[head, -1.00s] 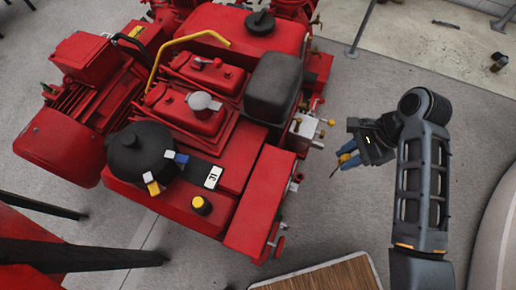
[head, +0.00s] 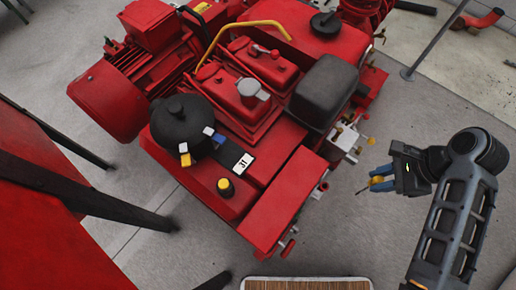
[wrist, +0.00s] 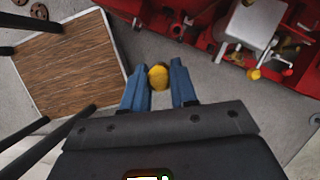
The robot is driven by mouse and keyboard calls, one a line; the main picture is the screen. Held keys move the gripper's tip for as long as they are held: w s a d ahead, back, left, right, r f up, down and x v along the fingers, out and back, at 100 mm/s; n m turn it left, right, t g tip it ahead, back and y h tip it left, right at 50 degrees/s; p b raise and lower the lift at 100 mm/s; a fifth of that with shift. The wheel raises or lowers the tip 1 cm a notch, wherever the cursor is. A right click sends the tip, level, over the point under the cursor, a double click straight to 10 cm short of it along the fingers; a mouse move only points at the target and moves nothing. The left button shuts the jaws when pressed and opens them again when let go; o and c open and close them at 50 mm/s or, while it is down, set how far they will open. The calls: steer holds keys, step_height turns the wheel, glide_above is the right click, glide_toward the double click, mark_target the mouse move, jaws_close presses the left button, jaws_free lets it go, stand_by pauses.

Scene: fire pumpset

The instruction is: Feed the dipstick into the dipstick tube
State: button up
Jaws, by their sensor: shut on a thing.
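My gripper (head: 380,183) has blue fingers and is shut on the yellow handle of the dipstick (wrist: 158,77). It is in free air to the right of the red pumpset (head: 270,215), apart from it. In the head view a short thin dark tip (head: 359,192) sticks out left of the fingers. In the wrist view the round yellow handle sits between the fingertips, and the rod is hidden. I cannot pick out the dipstick tube for certain in either view.
A silver fitting (head: 345,139) with small yellow and red knobs sticks out from the pumpset's right side, near my gripper; it also shows in the wrist view (wrist: 250,27). A wooden-topped board (wrist: 70,65) lies left. Dark legs stand at left. Grey floor is clear around my gripper.

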stand_by(0.3)
steer(key=p, duration=0.2)
steer(key=shift+w+a+m+p, duration=0.3)
steer(key=shift+m, duration=0.1)
steer(key=shift+w+a+f+m+t+p, duration=0.2)
steer(key=shift+f+m+t+p, duration=0.1)
steer(key=shift+p, duration=0.45)
steer(key=shift+w+a+f+m+t+p, duration=0.15)
steer(key=shift+a+f+m+p, duration=0.2)
steer(key=shift+f+p, duration=0.35)
steer(key=shift+w+a+f+m+t+p, duration=0.1)
steer(key=shift+a+f+m+t+p, duration=0.1)
steer(key=shift+f+m+p, duration=0.4)
steer(key=shift+w+a+f+m+t+p, duration=0.2)
steer(key=shift+f+p, duration=0.25)
steer(key=shift+p, duration=0.45)
steer(key=shift+s+r+p, duration=0.1)
steer(key=shift+r+p, duration=0.1)
steer(key=shift+p, duration=0.3)
